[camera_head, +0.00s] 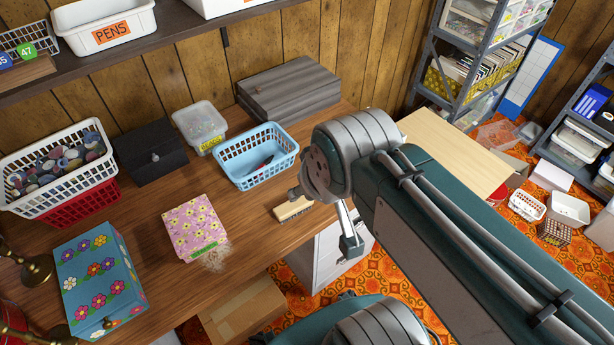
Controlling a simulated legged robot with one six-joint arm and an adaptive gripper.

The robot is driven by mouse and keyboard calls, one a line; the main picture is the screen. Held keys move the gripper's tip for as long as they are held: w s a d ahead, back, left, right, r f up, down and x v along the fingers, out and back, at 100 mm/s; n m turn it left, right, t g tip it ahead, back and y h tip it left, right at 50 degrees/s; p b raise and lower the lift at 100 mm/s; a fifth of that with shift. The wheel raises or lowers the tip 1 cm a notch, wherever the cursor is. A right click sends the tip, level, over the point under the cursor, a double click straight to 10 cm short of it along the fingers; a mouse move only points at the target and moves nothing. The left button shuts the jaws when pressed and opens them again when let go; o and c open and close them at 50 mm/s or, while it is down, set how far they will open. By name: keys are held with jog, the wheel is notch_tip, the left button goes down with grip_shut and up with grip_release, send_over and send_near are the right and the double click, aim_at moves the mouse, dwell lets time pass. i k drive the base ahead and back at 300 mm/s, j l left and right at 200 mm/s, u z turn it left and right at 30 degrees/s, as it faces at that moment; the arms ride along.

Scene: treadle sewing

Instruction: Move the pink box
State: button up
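The pink box (193,226) has yellow flowers and a green label on its front side. It sits on the wooden table, left of centre. My arm reaches in from the lower right, and its end with my gripper (325,220) is right of the pink box and clearly apart from it. The arm's round joint hides most of the gripper. One grey finger hangs down on its right side. I cannot tell whether it is open, and I see nothing held.
A blue flowered box (98,280) stands left of the pink box. Behind are a black box (150,152), a clear tub (200,125) and a light-blue basket (256,157). A pale scattered patch (213,258) touches the pink box's front right. A brush (293,208) lies right.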

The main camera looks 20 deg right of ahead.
aim_at(194, 229)
jog(key=k+j+u, duration=0.1)
jog(key=j+u, duration=0.2)
jog(key=u, duration=0.15)
jog(key=j+u, duration=0.45)
jog(key=k+l, duration=0.05)
jog(key=l, duration=0.05)
